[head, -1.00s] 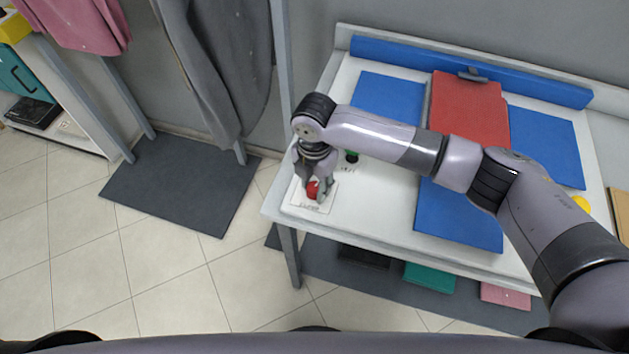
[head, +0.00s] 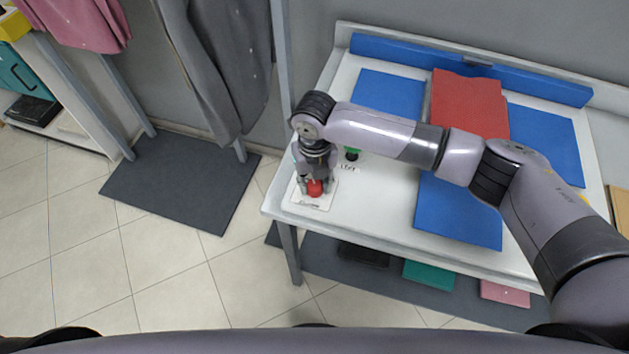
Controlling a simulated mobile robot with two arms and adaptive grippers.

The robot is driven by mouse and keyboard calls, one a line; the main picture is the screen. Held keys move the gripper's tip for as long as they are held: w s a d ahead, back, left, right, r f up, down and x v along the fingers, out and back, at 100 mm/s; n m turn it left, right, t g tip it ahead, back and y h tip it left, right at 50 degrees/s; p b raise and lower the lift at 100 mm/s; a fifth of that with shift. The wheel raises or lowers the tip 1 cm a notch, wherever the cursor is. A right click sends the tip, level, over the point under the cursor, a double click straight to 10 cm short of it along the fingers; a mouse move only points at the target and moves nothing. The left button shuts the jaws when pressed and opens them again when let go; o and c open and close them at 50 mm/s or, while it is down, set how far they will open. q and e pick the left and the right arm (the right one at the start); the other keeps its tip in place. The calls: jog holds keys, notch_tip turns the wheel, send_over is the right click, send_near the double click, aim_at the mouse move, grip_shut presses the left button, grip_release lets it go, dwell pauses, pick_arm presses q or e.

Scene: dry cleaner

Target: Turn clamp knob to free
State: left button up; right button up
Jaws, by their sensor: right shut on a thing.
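The red clamp knob (head: 315,189) sits on a white labelled plate (head: 316,204) at the near left corner of the table. My right gripper (head: 315,184) points down over it and is shut on it, one finger on each side. The knob's top is partly hidden by the gripper. A small grey clamp (head: 478,61) shows at the blue back rail, just behind the red cloth (head: 468,105). My left gripper is not in view.
A green button (head: 352,154) with a label is just behind the knob. Blue pads (head: 458,217) lie around the red cloth on the white table (head: 385,215). Grey garments (head: 215,70) hang at the left, above a dark mat (head: 180,182).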

aim_at(314, 184)
jog(key=shift+n, duration=1.1)
jog(key=shift+w, duration=0.1)
jog(key=o, duration=1.2)
jog(key=shift+c, duration=0.2)
notch_tip(314, 184, up, 12)
